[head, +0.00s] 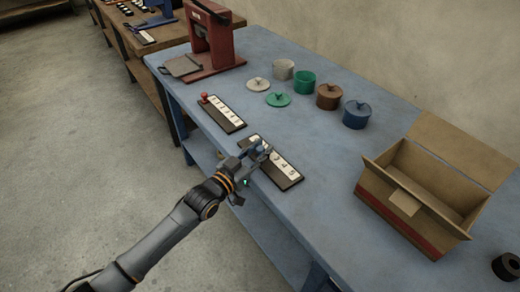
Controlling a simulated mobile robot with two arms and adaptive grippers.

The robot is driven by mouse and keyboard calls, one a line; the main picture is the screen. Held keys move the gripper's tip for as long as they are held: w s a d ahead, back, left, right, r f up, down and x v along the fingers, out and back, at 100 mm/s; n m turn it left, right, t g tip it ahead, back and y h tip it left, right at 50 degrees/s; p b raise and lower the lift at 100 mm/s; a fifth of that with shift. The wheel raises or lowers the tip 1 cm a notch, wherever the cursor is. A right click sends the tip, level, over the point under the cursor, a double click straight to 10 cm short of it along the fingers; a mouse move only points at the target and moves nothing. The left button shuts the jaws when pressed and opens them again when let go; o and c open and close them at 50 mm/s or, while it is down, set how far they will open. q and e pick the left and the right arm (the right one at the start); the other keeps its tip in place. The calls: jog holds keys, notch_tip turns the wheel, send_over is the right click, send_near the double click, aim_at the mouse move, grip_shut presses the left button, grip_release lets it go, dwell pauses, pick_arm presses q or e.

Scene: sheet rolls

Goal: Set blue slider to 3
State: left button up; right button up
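The slider panel (288,176) is a dark strip with a white number scale, lying near the front edge of the blue table. Its 4 and 5 show clear, and the low-number end is partly covered by my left gripper. My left gripper (262,153) is over that low-number end, close to the panel. The blue slider knob cannot be made out clearly; it seems hidden at the fingers. I cannot tell whether the fingers are open or closed on it. My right gripper is not in view.
A second slider panel (226,114) with a red knob (204,97) lies to the left. A red press (211,38) stands behind it. Several round pots, including a blue pot (356,114), stand at the back. An open cardboard box (412,217) and a black roll (507,267) are at right.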

aim_at(267, 165)
pick_arm(q)
grip_shut()
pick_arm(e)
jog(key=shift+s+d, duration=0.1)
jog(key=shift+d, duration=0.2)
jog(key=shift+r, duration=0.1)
pick_arm(q)
jog(key=shift+s+d+r+p, duration=0.1)
jog(key=shift+s+d+p, duration=0.35)
jog(key=shift+s+p, duration=0.15)
jog(key=shift+s+d+r+p, duration=0.1)
jog(key=shift+s+d+p, duration=0.35)
jog(key=shift+s, duration=0.15)
jog(key=shift+s+d+f, duration=0.1)
jog(key=shift+s, duration=0.1)
jog(key=shift+w+f, duration=0.1)
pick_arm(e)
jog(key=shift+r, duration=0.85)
pick_arm(q)
jog(key=o, duration=0.6)
grip_release()
jog(key=shift+o, duration=0.2)
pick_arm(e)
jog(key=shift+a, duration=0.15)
